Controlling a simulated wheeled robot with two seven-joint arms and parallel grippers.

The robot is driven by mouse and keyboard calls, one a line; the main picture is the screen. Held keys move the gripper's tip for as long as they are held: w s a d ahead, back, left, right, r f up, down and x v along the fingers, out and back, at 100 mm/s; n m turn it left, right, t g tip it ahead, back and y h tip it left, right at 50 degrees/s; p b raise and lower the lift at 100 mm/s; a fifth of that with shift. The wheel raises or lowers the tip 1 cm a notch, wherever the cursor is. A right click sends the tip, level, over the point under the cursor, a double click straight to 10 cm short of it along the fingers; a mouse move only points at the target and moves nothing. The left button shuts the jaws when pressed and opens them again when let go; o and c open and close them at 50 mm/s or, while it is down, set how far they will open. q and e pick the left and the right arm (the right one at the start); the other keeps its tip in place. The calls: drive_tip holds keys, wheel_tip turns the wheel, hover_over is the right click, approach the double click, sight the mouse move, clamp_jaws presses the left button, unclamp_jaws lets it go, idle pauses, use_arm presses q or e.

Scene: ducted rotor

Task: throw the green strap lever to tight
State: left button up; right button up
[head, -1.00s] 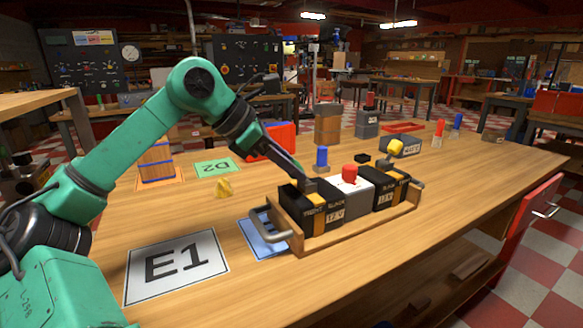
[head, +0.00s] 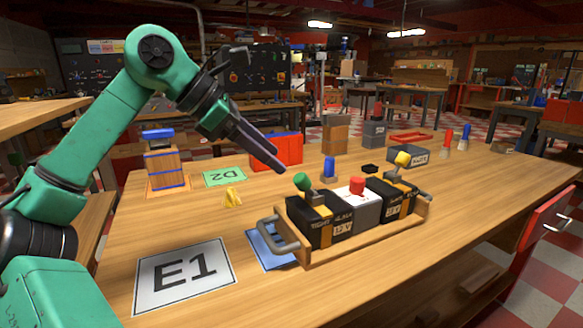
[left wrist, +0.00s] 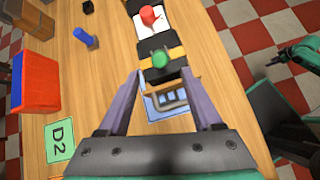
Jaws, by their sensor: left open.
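The green strap lever (head: 303,182) is a green ball knob on a dark stalk. It stands up from the left battery (head: 318,229), over that battery's yellow strap. In the left wrist view the green knob (left wrist: 160,58) shows ahead of the fingers, near the middle. My left gripper (head: 281,169) is above and to the left of the knob, apart from it. In the left wrist view its two fingers (left wrist: 162,80) are spread wide with nothing between them. My right gripper does not show in the head view.
A wooden tray (head: 372,238) with a metal handle (head: 279,236) holds the batteries, a red knob (head: 357,186) and a yellow knob (head: 403,160). A blue peg (head: 329,168) and a red bin (head: 275,152) stand behind. The table front around the E1 card (head: 186,273) is clear.

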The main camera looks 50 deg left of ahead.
use_arm(q)
drive_tip(key=p+v, duration=0.1)
drive_tip(key=v, duration=0.5)
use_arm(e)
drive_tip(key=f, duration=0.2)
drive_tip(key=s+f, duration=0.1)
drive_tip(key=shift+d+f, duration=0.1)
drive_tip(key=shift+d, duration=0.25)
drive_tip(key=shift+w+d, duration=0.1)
